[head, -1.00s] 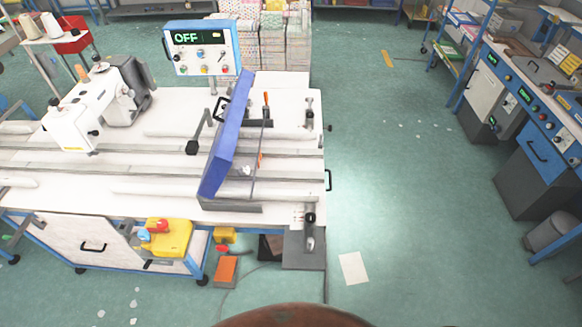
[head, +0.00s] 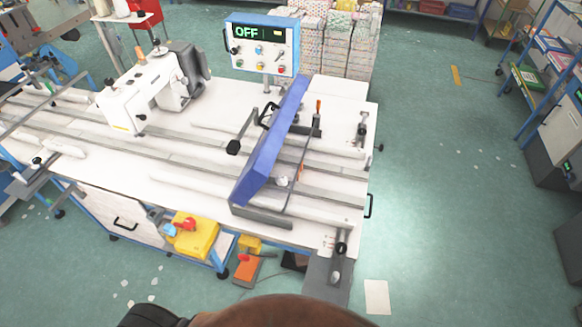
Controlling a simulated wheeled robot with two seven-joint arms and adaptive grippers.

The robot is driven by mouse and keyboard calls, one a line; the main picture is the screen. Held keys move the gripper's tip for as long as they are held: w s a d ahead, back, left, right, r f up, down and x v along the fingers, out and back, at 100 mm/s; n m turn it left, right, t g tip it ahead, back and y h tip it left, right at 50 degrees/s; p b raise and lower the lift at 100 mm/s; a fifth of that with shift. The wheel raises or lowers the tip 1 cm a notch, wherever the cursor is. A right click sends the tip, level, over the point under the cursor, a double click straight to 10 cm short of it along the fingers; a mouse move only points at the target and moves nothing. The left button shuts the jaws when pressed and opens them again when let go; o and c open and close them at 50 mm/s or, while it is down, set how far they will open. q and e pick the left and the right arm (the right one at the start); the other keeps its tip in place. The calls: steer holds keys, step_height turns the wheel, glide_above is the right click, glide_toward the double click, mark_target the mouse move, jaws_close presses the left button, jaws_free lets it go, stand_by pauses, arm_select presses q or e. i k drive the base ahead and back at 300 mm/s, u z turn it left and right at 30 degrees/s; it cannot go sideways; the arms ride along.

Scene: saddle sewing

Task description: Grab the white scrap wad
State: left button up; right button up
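I cannot single out a white scrap wad with certainty. A small rounded white thing (head: 282,181) sits on the machine bed beside the blue slanted panel (head: 270,145); it is too small to tell whether it is a wad or a knob. Several small flat white scraps (head: 153,282) lie on the green floor at the lower left, in front of the sewing table (head: 205,215). A flat white sheet (head: 377,296) lies on the floor at the lower right. Neither of my grippers is in view.
A white sewing machine (head: 140,95) stands on the table. A control box (head: 262,45) reads OFF. A yellow unit (head: 197,238) and an orange pedal (head: 246,270) are at the table's front. Stacked fabric (head: 328,40) stands behind. The floor (head: 450,200) to the right is open.

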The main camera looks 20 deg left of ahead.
mark_target(281, 180)
steer(key=i, duration=0.4)
steer(key=u, duration=0.7)
